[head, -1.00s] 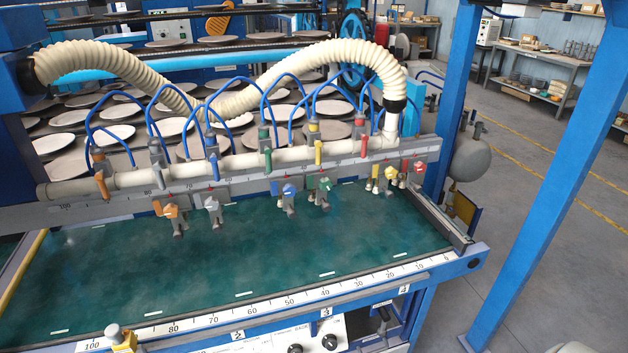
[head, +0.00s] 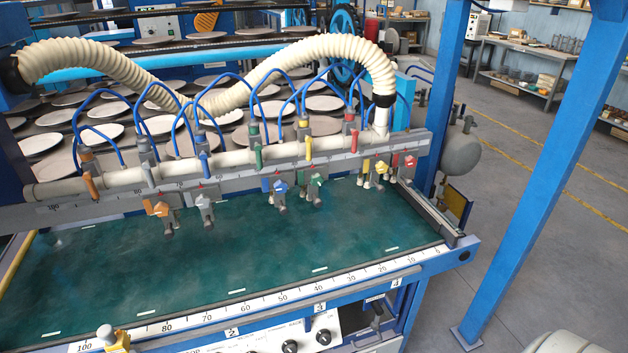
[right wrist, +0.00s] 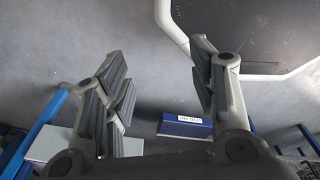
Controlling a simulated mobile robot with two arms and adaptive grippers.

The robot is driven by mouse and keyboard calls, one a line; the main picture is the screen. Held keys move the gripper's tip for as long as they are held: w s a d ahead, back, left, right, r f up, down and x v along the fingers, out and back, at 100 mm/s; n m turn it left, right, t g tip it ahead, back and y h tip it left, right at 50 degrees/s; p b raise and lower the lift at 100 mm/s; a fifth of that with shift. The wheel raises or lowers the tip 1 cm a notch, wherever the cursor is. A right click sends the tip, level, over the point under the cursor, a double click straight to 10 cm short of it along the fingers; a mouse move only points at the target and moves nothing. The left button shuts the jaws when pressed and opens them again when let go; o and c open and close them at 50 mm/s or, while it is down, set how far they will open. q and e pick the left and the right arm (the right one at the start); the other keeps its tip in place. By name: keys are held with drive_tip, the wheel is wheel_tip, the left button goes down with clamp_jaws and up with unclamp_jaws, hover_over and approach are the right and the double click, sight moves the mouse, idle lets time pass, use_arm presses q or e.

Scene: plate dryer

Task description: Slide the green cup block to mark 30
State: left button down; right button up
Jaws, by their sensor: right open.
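The green cup block (head: 312,183) sits on the grey rail (head: 232,184) above the green belt, with a suction cup hanging below it. It is just right of the blue block (head: 275,187) and left of the yellow block (head: 375,168). The rail's marks beside it are too small to read. The front ruler (head: 262,309) counts from 100 at the left down to low numbers at the right. My right gripper (right wrist: 160,70) is open and empty in the right wrist view, over grey floor, away from the blocks. My left gripper is not in view.
An orange block (head: 160,209) and a grey block (head: 204,205) sit farther left on the rail, a red block (head: 404,162) at its right end. Blue hoses (head: 185,110) arch above it. A blue post (head: 540,180) stands to the right. The green belt (head: 220,255) is clear in front.

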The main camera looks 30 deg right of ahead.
drive_tip(key=shift+c, duration=1)
drive_tip(key=m+t+h+b, duration=0.4)
drive_tip(key=m+t+b, duration=0.15)
drive_tip(key=t, duration=1.05)
approach(319, 206)
drive_tip(key=shift+n+t, duration=0.25)
drive_tip(key=shift+t, duration=0.05)
drive_tip(key=x, duration=1.1)
drive_tip(key=shift+f, duration=0.2)
